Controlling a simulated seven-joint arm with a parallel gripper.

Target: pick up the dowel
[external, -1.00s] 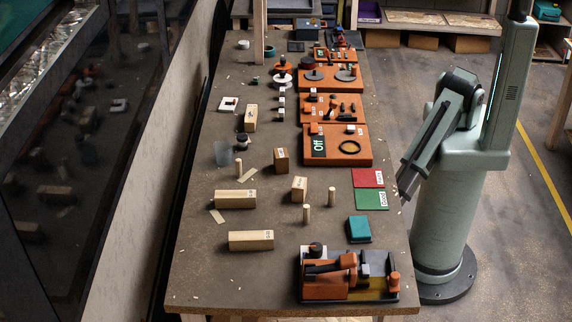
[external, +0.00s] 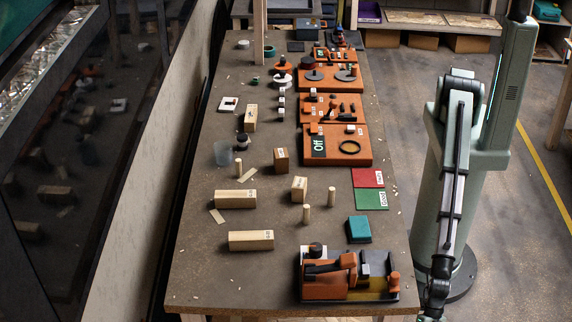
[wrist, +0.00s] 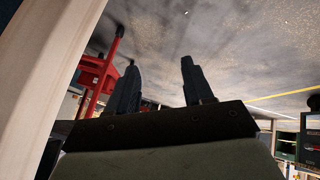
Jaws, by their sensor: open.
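Several light wooden dowels stand upright on the workbench in the external view: one (external: 306,214) near the middle front, one (external: 331,196) to its right, and one (external: 238,168) farther left. I cannot tell which of them is meant. My gripper (wrist: 158,85) shows in the wrist view with two dark fingers apart and nothing between them. In the external view my arm hangs down off the bench's right front side, and its end is cut off by the bottom edge. No dowel shows in the wrist view.
Wooden blocks (external: 250,240) lie and stand near the dowels. A teal block (external: 359,229), an orange tool fixture (external: 330,287) and red (external: 368,177) and green (external: 370,199) cards sit along the right side. Orange trays (external: 363,161) run farther back. The front left of the bench (external: 215,280) is clear.

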